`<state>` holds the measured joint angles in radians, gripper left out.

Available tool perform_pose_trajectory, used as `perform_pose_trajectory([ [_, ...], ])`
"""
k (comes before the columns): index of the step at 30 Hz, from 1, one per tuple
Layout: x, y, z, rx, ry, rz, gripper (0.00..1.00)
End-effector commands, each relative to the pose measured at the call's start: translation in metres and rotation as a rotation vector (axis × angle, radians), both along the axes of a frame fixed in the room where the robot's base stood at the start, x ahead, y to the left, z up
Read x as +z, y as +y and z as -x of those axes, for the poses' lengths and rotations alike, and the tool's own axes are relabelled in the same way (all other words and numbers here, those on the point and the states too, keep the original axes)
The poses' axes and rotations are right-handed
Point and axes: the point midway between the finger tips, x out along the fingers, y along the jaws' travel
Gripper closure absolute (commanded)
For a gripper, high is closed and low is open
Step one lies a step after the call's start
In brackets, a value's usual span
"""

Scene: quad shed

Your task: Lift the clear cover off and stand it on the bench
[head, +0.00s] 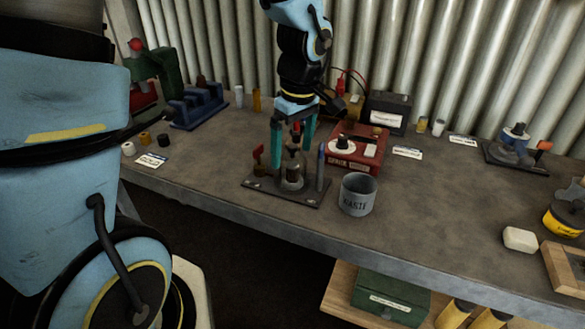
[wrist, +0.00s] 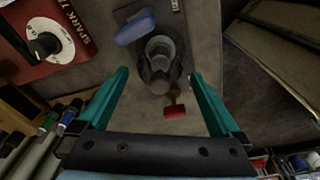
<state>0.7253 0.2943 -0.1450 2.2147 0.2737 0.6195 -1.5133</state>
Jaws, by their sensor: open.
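My gripper (head: 291,152) is open, with its teal fingers pointing down over a dark base plate (head: 262,187) near the bench's front edge. The plate carries a round metal fitting (head: 292,178), a red-topped lever (head: 258,155) and a blue upright piece (head: 320,168). In the wrist view the grey round fitting (wrist: 160,55) lies between and just beyond the fingertips (wrist: 158,74), apart from both. The clear cover's outline is hard to make out; I cannot tell its exact edges around the fitting. The bench (head: 420,215) is grey.
A grey lettered can (head: 357,195) stands just right of the plate. A red tester box (head: 356,150) and a black box (head: 388,112) are behind. A blue rack (head: 198,106) is at left. The bench right of the can is clear up to a white block (head: 520,239).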

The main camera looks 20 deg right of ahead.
Motion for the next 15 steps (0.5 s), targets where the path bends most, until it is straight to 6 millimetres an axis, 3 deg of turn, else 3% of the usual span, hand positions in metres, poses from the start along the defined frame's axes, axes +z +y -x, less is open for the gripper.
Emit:
perform_pose_trajectory([
  [3,0.0,0.0001,-0.0002,0.0,0.0,0.0,0.0],
  [15,0.0003,0.0001,-0.0001,0.0,0.0,0.0,0.45],
])
